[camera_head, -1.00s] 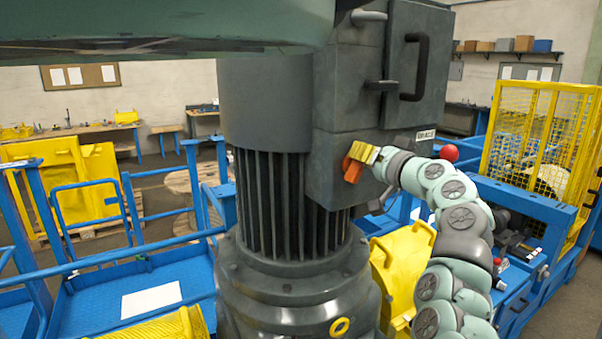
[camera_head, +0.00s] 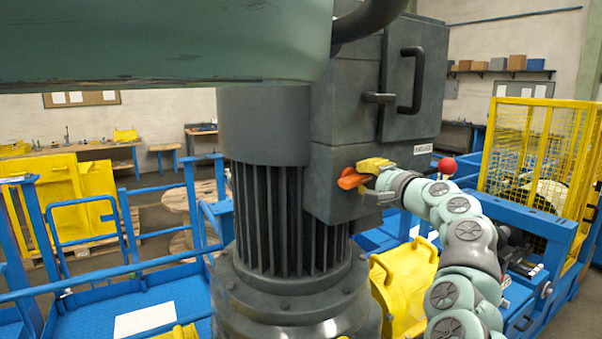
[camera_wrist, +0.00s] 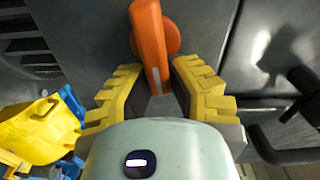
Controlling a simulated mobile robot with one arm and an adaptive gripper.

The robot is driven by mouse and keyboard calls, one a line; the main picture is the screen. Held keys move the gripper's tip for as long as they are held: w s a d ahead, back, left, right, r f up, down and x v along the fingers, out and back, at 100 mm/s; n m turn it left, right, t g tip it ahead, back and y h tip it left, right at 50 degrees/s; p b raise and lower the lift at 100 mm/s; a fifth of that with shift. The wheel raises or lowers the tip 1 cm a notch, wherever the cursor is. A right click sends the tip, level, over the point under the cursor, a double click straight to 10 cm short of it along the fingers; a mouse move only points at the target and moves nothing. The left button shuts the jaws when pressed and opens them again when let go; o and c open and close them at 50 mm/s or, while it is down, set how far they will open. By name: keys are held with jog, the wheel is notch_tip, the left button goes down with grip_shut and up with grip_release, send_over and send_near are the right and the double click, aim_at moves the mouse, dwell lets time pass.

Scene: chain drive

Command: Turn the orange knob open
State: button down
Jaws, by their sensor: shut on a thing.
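The orange knob (camera_head: 351,179) sits on the lower front of the dark grey box (camera_head: 338,155) on the motor's side. In the head view its handle lies close to level. The wrist view shows the knob (camera_wrist: 151,40) as a round orange hub with a long orange handle reaching down between the jaws. My gripper (camera_head: 371,178) has yellow fingers and comes from the right. In the wrist view its fingers (camera_wrist: 162,85) stand on both sides of the handle's lower end and are shut on it. The exact contact is partly hidden.
A black pull handle (camera_head: 418,80) and a short black lever (camera_head: 378,98) stick out of the box above the knob. The ribbed motor (camera_head: 270,215) stands to the left. A red ball (camera_head: 447,165) and a yellow cover (camera_head: 405,272) are near my arm.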

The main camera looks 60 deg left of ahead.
jog(key=shift+f+m, duration=0.25)
jog(key=shift+m, duration=0.55)
jog(key=c, duration=0.9)
grip_release()
jog(key=shift+s+d+r, duration=0.1)
jog(key=shift+d, duration=0.75)
jog(key=d, duration=1)
jog(key=shift+s, duration=0.4)
jog(key=shift+d, duration=0.1)
